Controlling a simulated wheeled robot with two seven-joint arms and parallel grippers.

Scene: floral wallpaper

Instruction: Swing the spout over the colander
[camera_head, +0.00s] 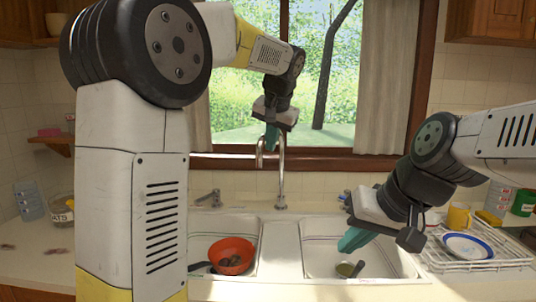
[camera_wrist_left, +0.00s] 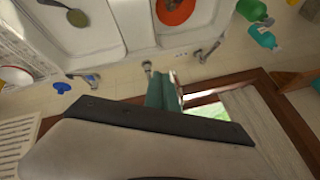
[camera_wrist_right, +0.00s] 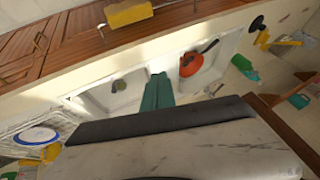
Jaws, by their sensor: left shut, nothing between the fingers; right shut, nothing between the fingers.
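The red colander (camera_head: 231,249) sits in the left sink basin with something dark in it; it also shows in the left wrist view (camera_wrist_left: 188,12). The chrome tap (camera_head: 281,185) stands behind the divider between the basins. Its curved spout (camera_head: 260,153) bends to the left of the upright pipe. My left gripper (camera_head: 271,141) is shut and empty, with its teal fingers pointing down at the top of the spout; I cannot tell whether they touch. My right gripper (camera_head: 350,241) is shut and empty above the right basin.
A ladle (camera_head: 349,269) lies in the right basin (camera_head: 318,238). A white dish rack (camera_head: 470,262) with a blue-rimmed plate (camera_head: 468,246) stands on the right. A tap handle (camera_head: 211,198) is left of the tap. The window sill (camera_head: 330,163) runs behind.

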